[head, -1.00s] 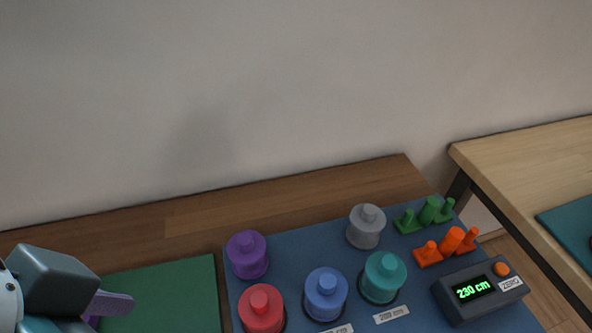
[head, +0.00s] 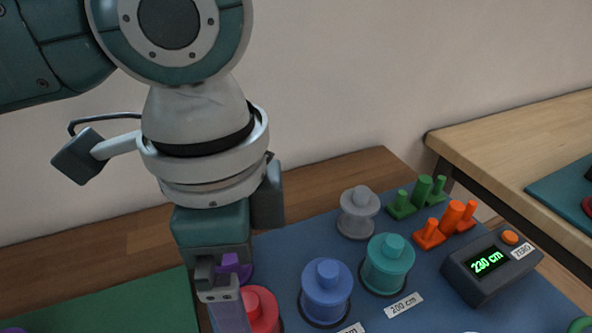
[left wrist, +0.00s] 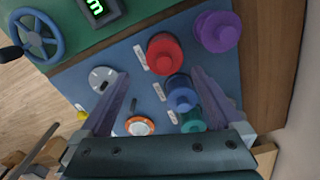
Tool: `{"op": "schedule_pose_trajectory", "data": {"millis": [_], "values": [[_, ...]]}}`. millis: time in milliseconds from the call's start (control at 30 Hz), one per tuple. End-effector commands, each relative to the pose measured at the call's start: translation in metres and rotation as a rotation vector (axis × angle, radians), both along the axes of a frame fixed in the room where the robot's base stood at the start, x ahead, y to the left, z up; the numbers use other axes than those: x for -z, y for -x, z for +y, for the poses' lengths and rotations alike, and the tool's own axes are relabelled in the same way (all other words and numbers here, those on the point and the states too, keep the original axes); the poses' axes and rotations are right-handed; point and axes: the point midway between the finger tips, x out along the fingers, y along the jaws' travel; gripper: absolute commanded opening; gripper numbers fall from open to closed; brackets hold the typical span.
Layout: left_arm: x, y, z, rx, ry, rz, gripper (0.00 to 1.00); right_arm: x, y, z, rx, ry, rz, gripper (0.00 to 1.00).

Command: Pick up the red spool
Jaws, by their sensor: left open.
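The red spool (head: 262,310) stands on the blue mat (head: 283,243) near the bottom of the head view, its left side hidden by my left gripper (head: 228,318). The left gripper points down, above and beside the spool in that view. In the left wrist view the red spool (left wrist: 165,53) is whole and upright, just beyond the fingertips. The fingers (left wrist: 160,75) are spread wide with nothing held between them. My right gripper is in neither view.
The purple spool (left wrist: 217,32) and blue spool (head: 326,290) stand close to the red one. Teal (head: 388,264) and grey (head: 358,212) spools, green pegs (head: 420,194), orange pegs (head: 448,222) and a display box (head: 490,265) lie to the right. A blue handwheel (left wrist: 36,36) shows in the wrist view.

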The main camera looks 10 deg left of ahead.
Motion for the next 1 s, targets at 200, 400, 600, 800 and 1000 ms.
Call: {"op": "schedule_pose_trajectory", "data": {"millis": [200,400,600,800,1000], "values": [[0.032,-0.001,0.003,0.0,-0.011,0.004,1.0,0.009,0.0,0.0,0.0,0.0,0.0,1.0],[0.05,-0.002,0.003,0.001,-0.01,0.003,1.0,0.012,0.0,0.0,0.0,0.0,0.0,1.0],[0.081,-0.008,0.004,0.0,-0.01,0.002,1.0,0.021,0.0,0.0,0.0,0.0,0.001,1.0],[0.098,-0.007,0.003,0.002,-0.008,0.0,1.0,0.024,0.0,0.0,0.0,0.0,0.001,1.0],[0.098,-0.007,0.003,0.002,-0.008,0.0,1.0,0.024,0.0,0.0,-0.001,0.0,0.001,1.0]]}}
